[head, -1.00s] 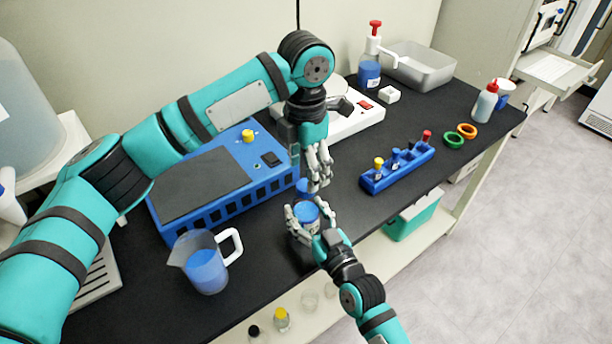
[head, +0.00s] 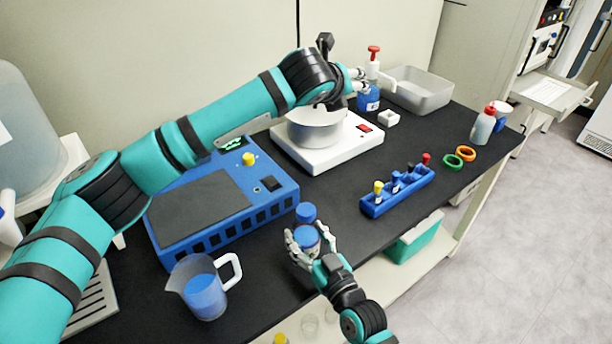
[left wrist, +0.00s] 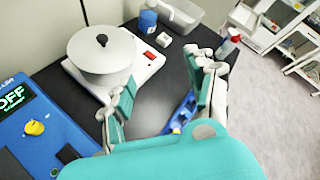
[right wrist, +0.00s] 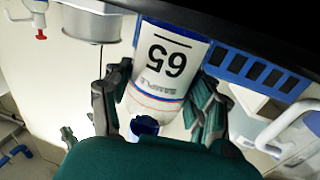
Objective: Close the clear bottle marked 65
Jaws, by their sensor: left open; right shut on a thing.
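The clear bottle marked 65 (right wrist: 168,58) is held by my right gripper (head: 312,247), whose fingers are shut around its body from both sides. Its label reads upside down in the right wrist view, where my right gripper (right wrist: 155,110) also shows. A blue cap (head: 305,212) shows at the bottle's top end, and in the right wrist view (right wrist: 145,125). I cannot tell how tightly it sits. My left gripper (head: 357,80) is up at the back, near the pump bottle and away from the bottle. In the left wrist view it (left wrist: 165,95) is open and empty.
A blue device (head: 225,195) stands left of the bottle, with a jug (head: 205,290) of blue liquid in front. A white hot plate (head: 325,150) carries a pot. A blue rack (head: 398,190) and green and orange rings (head: 460,156) lie to the right.

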